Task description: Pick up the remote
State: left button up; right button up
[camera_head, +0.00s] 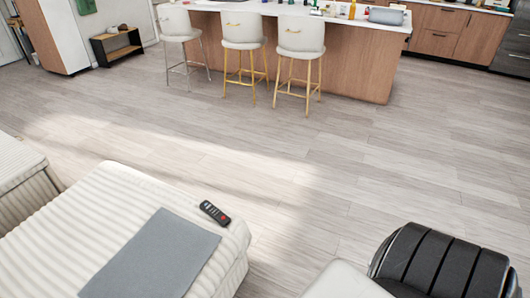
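The remote (214,213) is a small dark handset with coloured buttons. It lies flat on the cream ribbed ottoman (120,195), near that seat's right edge. A grey flat cloth or mat (155,262) lies on the same ottoman, just below and left of the remote, with a small gap between them. Neither my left gripper nor my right gripper is in view. Nothing covers or touches the remote from above.
A black ribbed seat-like object (440,265) with a pale part beside it stands at the bottom right. Another cream ribbed seat (18,180) is at the left edge. Bar stools (243,32) line the island (350,55) at the back. The wooden floor (340,165) between is clear.

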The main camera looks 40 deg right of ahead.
aim_at(215, 213)
jog(key=z, duration=0.9)
jog(key=i+l+u, duration=0.25)
jog(key=u, duration=0.2)
jog(key=i+l+u, duration=0.3)
jog(key=u, duration=0.2)
jog(key=i+l+u, duration=0.15)
jog(key=l+u, duration=0.3)
